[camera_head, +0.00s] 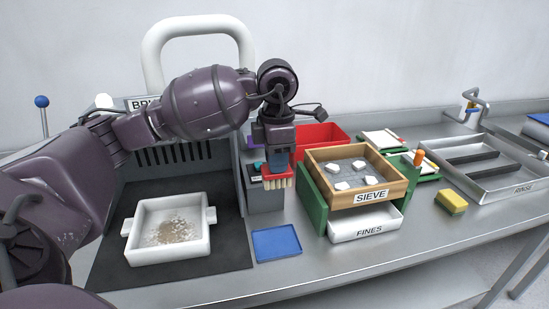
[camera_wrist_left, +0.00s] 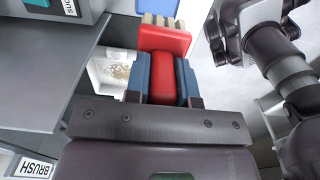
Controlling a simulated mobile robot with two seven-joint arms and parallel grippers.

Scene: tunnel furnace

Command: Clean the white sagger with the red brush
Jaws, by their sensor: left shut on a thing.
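The white sagger (camera_head: 141,251) stands on the dark mat at the left in the head view, with brownish dust and crumbs on its floor. Part of it shows in the left wrist view (camera_wrist_left: 97,73). My left gripper (camera_head: 278,160) is shut on the red brush (camera_head: 277,175), which hangs with its pale bristles pointing down. In the left wrist view the red brush (camera_wrist_left: 166,42) sits between the blue finger pads of my left gripper (camera_wrist_left: 162,82). The brush is up and to the right of the sagger, apart from it. My right gripper is not seen.
A blue tray (camera_head: 277,244) lies right of the dark mat (camera_head: 225,262). A wooden sieve (camera_head: 398,187) with white lumps stands on a green frame over a white fines tray (camera_head: 340,232). A yellow sponge (camera_head: 451,202) and a metal rinse basin (camera_head: 505,193) are at the right.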

